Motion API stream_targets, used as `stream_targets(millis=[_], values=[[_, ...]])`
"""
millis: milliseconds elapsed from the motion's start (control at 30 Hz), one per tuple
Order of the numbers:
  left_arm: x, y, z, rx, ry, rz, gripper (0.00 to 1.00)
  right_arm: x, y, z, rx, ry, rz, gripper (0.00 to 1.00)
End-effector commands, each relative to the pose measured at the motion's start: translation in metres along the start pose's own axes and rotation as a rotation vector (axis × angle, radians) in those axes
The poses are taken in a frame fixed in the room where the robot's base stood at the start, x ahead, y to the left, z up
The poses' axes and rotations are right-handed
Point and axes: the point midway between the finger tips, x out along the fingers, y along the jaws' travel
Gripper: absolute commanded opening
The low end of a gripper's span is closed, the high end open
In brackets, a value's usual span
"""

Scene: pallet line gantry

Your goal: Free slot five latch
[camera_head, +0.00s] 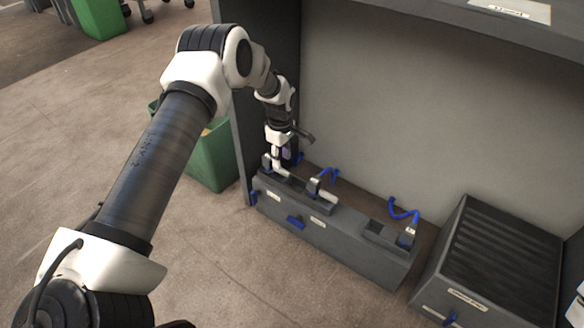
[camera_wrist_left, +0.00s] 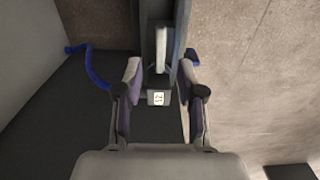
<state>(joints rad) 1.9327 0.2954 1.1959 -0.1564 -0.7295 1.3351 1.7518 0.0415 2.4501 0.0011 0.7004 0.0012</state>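A long grey slotted housing (camera_head: 345,240) stands on the floor of the bay. Small latch blocks with pale levers sit along its top; a middle one (camera_head: 314,186) and a right one (camera_head: 407,236) show clearly. My left gripper (camera_head: 282,158) is at the housing's left end. In the left wrist view its two fingers (camera_wrist_left: 160,72) are apart, one on each side of a pale lever (camera_wrist_left: 161,48) and a block with a small white tag (camera_wrist_left: 158,98). The tag is too small to read surely. Contact with the lever cannot be told. My right gripper is not in view.
Blue cables (camera_head: 402,211) rise behind the housing. A ribbed dark box (camera_head: 497,262) stands to its right. A grey post and back panel (camera_head: 420,110) enclose the bay. A green bin (camera_head: 212,158) stands left of the post. Floor in front is clear.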

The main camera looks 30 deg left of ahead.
Motion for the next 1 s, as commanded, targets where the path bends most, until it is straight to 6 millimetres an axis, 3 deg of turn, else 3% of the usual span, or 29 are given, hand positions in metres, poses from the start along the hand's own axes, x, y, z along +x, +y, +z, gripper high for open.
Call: stream_targets(millis=[33, 200, 467, 600, 1000], values=[[0.018, 0.000, 0.000, 0.000, 0.000, -0.001, 0.39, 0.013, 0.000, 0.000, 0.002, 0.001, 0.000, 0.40], [0.044, 0.000, 0.000, 0.001, 0.000, 0.001, 0.39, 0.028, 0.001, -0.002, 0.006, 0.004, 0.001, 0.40], [0.045, 0.001, 0.001, 0.002, 0.000, 0.002, 0.39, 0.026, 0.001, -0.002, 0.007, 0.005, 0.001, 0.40], [0.046, 0.000, 0.001, 0.003, 0.000, 0.002, 0.00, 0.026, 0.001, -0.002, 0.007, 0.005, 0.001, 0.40], [0.045, 0.000, 0.001, 0.021, 0.000, 0.001, 0.00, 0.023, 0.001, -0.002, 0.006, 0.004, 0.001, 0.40]])
